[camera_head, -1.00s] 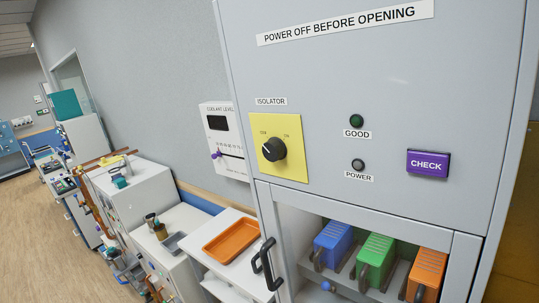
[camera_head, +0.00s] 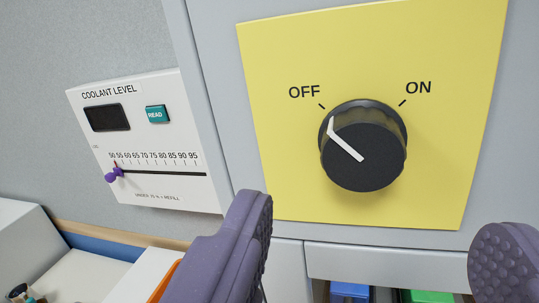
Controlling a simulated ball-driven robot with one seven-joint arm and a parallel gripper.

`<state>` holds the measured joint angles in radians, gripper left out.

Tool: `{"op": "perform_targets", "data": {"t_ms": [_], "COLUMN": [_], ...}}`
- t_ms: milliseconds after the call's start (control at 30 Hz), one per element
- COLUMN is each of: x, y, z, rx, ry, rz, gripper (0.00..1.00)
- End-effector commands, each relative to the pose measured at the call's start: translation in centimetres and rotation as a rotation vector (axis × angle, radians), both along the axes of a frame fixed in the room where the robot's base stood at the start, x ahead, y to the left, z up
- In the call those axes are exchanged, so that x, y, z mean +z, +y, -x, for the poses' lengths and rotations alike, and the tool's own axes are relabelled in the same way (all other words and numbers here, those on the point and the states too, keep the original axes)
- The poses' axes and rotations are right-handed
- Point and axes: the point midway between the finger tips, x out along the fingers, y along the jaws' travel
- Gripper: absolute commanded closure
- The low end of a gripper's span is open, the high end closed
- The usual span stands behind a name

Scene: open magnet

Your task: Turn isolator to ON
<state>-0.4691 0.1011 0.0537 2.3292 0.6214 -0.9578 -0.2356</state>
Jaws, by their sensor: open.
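The isolator is a black round knob (camera_head: 365,158) on a yellow plate (camera_head: 290,160) fixed to the grey cabinet front. OFF is printed at its upper left and ON at its upper right, each with a short tick. The knob's white pointer line runs to the upper left, toward the OFF side. My gripper (camera_head: 370,245) is open and empty. Neither finger appears to touch the knob.
A white coolant level panel (camera_head: 140,188) with a READ button and purple slider (camera_head: 114,174) hangs on the wall at left. Blue (camera_head: 350,293) and green (camera_head: 428,297) blocks show in the cabinet opening below. An orange tray edge (camera_head: 165,283) shows behind the left finger.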

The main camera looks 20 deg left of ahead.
Motion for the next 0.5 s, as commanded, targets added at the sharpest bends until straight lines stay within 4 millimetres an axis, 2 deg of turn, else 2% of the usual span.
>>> {"op": "perform_targets", "data": {"t_ms": [67,333,500], "x": [-0.1,-0.2,-0.1], "y": [-0.1,0.0,0.1], "z": [-0.4,-5.1,-7.1], "rx": [-0.006,-0.006,-0.006], "ry": [-0.001,-0.002,-0.004], "rz": [0.004,0.004,0.003], "gripper": [0.26,0.26,0.26]}}
